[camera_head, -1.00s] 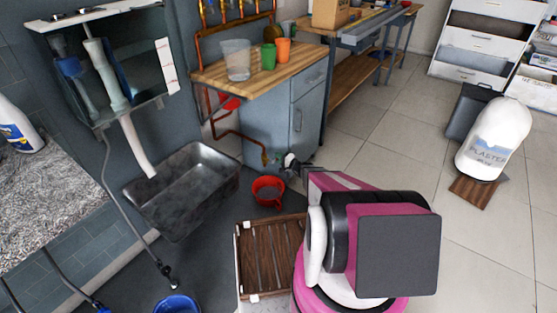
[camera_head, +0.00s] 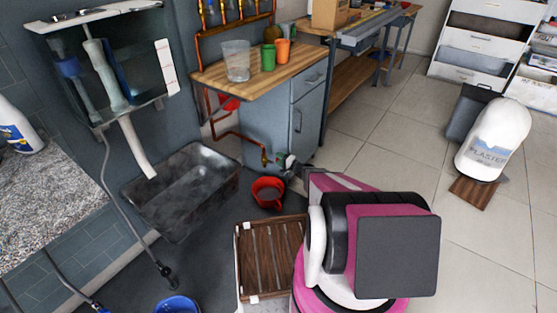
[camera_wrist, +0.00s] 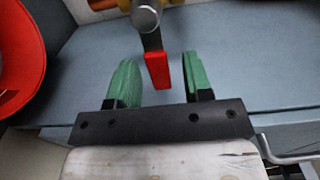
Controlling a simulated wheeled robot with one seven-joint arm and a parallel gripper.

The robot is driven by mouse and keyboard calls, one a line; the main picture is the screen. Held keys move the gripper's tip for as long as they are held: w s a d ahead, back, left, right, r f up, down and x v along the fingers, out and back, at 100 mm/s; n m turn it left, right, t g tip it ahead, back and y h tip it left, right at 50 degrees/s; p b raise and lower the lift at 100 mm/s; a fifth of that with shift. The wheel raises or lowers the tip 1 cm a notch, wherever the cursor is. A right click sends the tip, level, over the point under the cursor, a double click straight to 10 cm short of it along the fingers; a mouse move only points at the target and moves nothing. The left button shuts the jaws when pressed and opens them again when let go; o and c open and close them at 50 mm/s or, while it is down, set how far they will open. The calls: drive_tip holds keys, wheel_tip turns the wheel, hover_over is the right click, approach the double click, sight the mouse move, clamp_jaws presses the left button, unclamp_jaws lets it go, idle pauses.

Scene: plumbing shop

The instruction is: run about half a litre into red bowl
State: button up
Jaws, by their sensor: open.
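The red bowl (camera_head: 268,191) stands on the dark floor mat below the end of a copper pipe; its contents cannot be made out. A tap (camera_head: 265,161) ends that pipe beside the grey cabinet. My gripper (camera_head: 284,162) is at the tap, partly hidden by my arm. In the wrist view, the green fingers of my gripper (camera_wrist: 157,85) are open, one on each side of the tap's red lever (camera_wrist: 158,70), with gaps on both sides. The metal tap body (camera_wrist: 146,15) is at the top edge. A red curved surface (camera_wrist: 15,60), likely the bowl, is cut off at left.
A grey basin (camera_head: 185,195) stands left of the bowl, under a white pipe from a tank (camera_head: 110,75). A wooden slatted rack (camera_head: 270,258) lies in front of the bowl. A clear jug (camera_head: 237,60) and green and orange cups stand on the bench. A blue bowl (camera_head: 177,304) is at the bottom edge.

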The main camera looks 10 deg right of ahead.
drive_tip(key=v, duration=1)
drive_tip(key=shift+w+a, duration=0.1)
drive_tip(key=x, duration=1.2)
drive_tip(key=shift+a, duration=0.2)
drive_tip(key=shift+w, duration=0.1)
clamp_jaws()
drive_tip(key=shift+f, duration=0.1)
